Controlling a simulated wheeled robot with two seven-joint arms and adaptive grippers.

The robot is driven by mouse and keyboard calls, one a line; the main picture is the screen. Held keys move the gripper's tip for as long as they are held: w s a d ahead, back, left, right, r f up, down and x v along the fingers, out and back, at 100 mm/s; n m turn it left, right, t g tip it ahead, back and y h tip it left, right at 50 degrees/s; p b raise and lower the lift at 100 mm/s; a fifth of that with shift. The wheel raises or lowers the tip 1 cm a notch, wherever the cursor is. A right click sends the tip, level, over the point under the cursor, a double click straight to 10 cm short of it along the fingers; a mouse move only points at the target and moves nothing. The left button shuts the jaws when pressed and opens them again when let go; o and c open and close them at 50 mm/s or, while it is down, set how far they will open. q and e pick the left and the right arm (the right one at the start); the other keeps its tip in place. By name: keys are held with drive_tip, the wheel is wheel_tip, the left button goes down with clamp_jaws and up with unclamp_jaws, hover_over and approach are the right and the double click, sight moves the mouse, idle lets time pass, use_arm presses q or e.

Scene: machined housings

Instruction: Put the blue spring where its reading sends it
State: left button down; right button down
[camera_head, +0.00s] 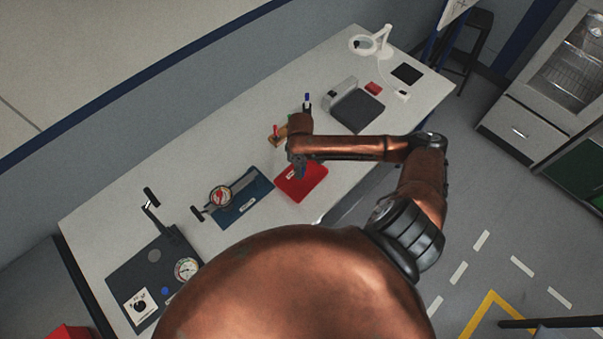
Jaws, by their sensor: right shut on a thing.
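My right gripper (299,168) points down over the red tray (302,186), at its upper left part. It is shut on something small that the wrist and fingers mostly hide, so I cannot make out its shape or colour. I cannot clearly pick out the blue spring. A dark station with a lever and a round dial (186,269) stands at the lower left, with a small blue round spot (165,291) on it. My left gripper is out of view.
A wooden holder with red and blue upright pieces stands behind my right wrist, partly hidden. A grey device with a dark plate (357,110), a small red box (373,88), a black pad (407,73) and a white lamp (383,42) occupy the far end. The table (130,195) is bare along its back edge.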

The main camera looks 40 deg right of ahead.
drive_tip(key=shift+w+d+f, duration=0.15)
drive_tip(key=shift+d+f, duration=0.15)
drive_tip(key=shift+f, duration=1.65)
drive_tip(key=shift+f, duration=0.1)
drive_tip(key=c, duration=1.7)
unclamp_jaws()
drive_tip(key=shift+c, duration=0.2)
wheel_tip(320, 180, up, 12)
drive_tip(key=shift+r, duration=0.15)
